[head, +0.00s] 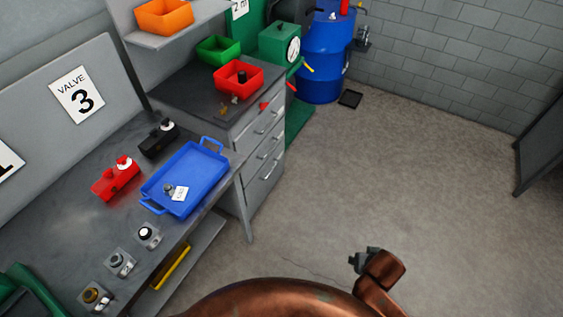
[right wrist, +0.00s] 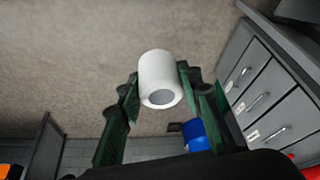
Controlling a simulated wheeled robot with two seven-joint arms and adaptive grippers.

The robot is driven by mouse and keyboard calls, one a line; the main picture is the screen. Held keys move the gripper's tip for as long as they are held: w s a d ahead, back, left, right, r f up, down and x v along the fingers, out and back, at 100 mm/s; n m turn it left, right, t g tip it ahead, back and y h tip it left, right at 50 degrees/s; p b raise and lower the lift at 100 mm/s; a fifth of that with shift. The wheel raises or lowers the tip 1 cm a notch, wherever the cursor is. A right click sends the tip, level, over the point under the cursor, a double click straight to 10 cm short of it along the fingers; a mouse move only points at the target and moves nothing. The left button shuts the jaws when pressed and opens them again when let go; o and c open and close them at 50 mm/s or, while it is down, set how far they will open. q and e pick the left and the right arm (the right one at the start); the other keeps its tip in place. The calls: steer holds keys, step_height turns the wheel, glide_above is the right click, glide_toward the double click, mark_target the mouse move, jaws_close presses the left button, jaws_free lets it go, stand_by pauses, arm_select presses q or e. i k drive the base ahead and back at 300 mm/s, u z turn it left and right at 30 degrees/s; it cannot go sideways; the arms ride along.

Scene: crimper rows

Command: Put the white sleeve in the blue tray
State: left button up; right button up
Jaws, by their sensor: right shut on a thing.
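The white sleeve (right wrist: 160,75) is a short cylinder with a grey end, held between the green fingers of my right gripper (right wrist: 158,98) in the right wrist view. Bare floor shows behind it. The sleeve cannot be made out in the head view, where a copper-coloured arm of mine crosses the bottom. The blue tray (head: 204,162) lies on the grey workbench at the left of the head view. A small grey fitting (head: 168,188) and a white tag (head: 180,194) are in it. My left gripper is not in view.
A red block (head: 112,182) and a black block (head: 153,143) stand beside the tray. Several small grey mounts (head: 120,262) line the bench's near edge. A drawer cabinet (head: 262,140) with red and green bins is behind.

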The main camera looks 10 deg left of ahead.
mark_target(199, 167)
steer(key=u, duration=1.6)
